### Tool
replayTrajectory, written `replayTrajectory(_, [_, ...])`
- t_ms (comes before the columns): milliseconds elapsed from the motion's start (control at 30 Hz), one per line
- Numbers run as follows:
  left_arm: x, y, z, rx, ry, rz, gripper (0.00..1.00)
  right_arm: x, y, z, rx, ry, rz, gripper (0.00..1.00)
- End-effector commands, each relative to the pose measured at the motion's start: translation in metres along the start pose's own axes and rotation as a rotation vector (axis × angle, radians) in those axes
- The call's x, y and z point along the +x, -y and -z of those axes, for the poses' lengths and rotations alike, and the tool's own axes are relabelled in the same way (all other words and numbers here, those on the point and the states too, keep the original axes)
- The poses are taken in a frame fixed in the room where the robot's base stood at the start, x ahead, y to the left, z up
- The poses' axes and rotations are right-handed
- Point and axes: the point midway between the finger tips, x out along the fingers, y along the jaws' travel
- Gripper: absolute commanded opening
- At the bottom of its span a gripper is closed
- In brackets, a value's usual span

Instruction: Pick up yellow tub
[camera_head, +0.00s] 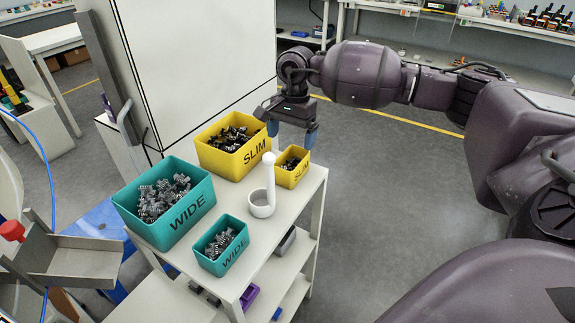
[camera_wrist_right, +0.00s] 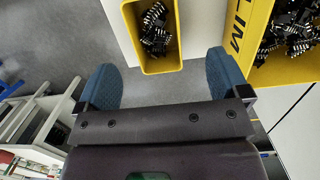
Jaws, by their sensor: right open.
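A small yellow tub (camera_head: 289,180) marked SLIM stands upright at the right edge of the cart top, with dark connectors in it. In the right wrist view the small tub (camera_wrist_right: 161,67) is at the top middle, just beyond the fingertips. A large yellow tub (camera_head: 222,163) marked SLIM, also full of connectors, stands behind it to the left; part of it shows at the upper right of the wrist view (camera_wrist_right: 236,40). My right gripper (camera_head: 291,132) is open and empty, with blue fingers above and behind the small tub. My left gripper is not in view.
A large teal bin (camera_head: 190,216) and a small teal tub (camera_head: 234,258), both marked WIDE, hold connectors. A white upright holder (camera_head: 268,185) stands close left of the small yellow tub. A white cabinet (camera_head: 200,60) rises behind the cart (camera_head: 285,228). Open floor lies right.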

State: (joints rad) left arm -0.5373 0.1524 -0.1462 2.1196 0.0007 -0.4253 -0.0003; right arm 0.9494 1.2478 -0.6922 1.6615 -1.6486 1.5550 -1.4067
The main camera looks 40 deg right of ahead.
Motion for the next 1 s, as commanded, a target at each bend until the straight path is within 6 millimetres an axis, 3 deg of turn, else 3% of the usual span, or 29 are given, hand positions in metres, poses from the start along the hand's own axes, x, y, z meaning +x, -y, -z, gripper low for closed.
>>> replayTrajectory(233, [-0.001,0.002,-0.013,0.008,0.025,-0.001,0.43,0.039,-0.001,0.0,0.001,0.003,-0.005,0.94])
replayTrajectory(467, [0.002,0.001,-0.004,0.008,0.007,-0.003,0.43,0.052,-0.002,0.001,0.001,0.002,-0.003,0.94])
replayTrajectory(800, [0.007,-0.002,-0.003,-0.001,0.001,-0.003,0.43,0.094,-0.006,0.004,0.001,0.002,-0.004,0.94])
replayTrajectory(1000, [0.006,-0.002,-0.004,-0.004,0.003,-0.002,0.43,0.098,-0.005,0.004,0.0,0.0,-0.001,0.94])
